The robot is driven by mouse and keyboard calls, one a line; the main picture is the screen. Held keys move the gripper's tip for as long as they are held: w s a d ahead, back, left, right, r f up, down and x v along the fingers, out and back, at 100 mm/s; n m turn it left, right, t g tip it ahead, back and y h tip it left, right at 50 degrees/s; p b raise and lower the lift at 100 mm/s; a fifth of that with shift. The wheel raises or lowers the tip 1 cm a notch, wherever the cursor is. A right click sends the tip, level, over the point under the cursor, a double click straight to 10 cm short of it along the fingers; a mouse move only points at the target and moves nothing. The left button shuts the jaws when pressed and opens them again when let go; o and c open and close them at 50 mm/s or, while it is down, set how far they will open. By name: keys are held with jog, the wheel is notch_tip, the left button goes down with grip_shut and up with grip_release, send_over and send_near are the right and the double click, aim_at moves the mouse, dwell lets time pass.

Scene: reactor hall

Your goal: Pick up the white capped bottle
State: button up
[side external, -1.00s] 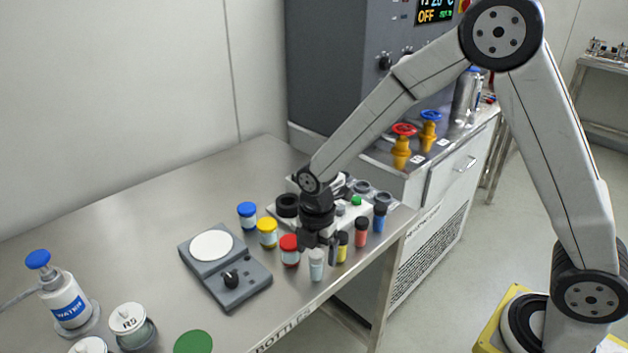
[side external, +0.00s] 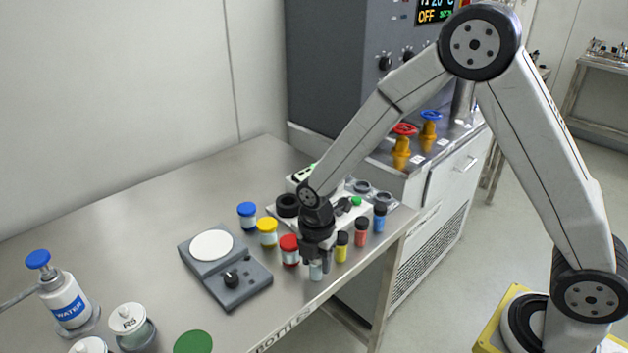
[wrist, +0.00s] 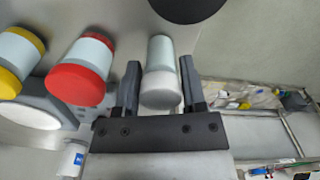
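The white capped bottle (side external: 316,270) stands near the front edge of the steel table. In the side view my gripper (side external: 317,256) is over it and hides its upper part. In the wrist view the white capped bottle (wrist: 161,80) sits between the two fingers of my gripper (wrist: 160,88), its cap towards the palm. A gap shows beside the left finger. The right finger is close to the cap, and I cannot tell if it touches. The fingers are apart.
A red-capped jar (side external: 290,250) stands just left of my gripper and a yellow-topped vial (side external: 342,246) just right. Red (side external: 361,232) and blue (side external: 379,218) vials stand further right. A grey scale (side external: 226,272) lies to the left. The table's front edge is close.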

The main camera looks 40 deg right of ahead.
grip_shut()
jog(key=shift+r, duration=0.15)
jog(key=shift+r, duration=0.5)
jog(key=s+d+r, duration=0.2)
jog(key=s+r, duration=0.9)
jog(key=s, duration=0.2)
jog(key=shift+s+r, duration=0.35)
jog(key=shift+s, duration=0.05)
jog(key=shift+d, duration=0.15)
jog(key=shift+w, duration=0.1)
